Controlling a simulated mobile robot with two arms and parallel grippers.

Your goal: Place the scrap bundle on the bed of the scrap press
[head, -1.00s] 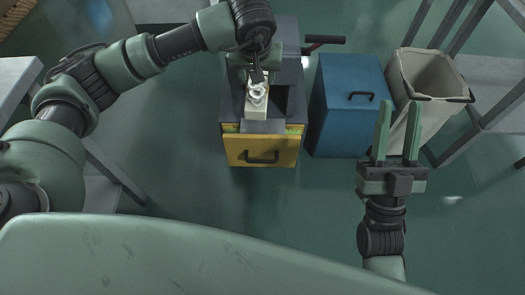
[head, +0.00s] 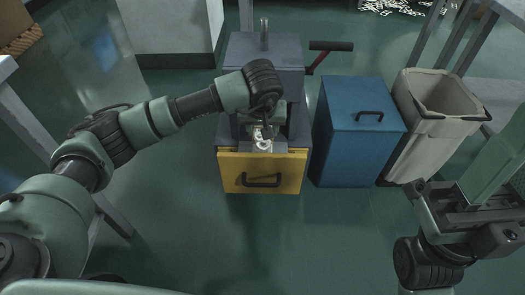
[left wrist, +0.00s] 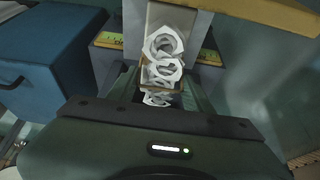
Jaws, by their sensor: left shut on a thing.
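The scrap bundle (head: 262,140), a cluster of white ring-shaped scraps, is in my left gripper (head: 262,128) at the front of the scrap press (head: 262,50). In the left wrist view the bundle (left wrist: 163,45) sticks out past my gripper body, with a brownish band around its lower part. My left gripper is shut on it; the fingers are mostly hidden. The press is a dark grey housing with a yellow front (head: 237,172) and a black handle. I cannot tell whether the bundle touches the bed. My right gripper (head: 500,150) is open and empty at the right edge.
A blue cabinet (head: 355,145) stands right of the press, then a beige bin (head: 440,105). A red lever with a black grip (head: 330,46) sticks out right of the press. A light grey block (head: 170,25) stands behind. The floor in front is clear.

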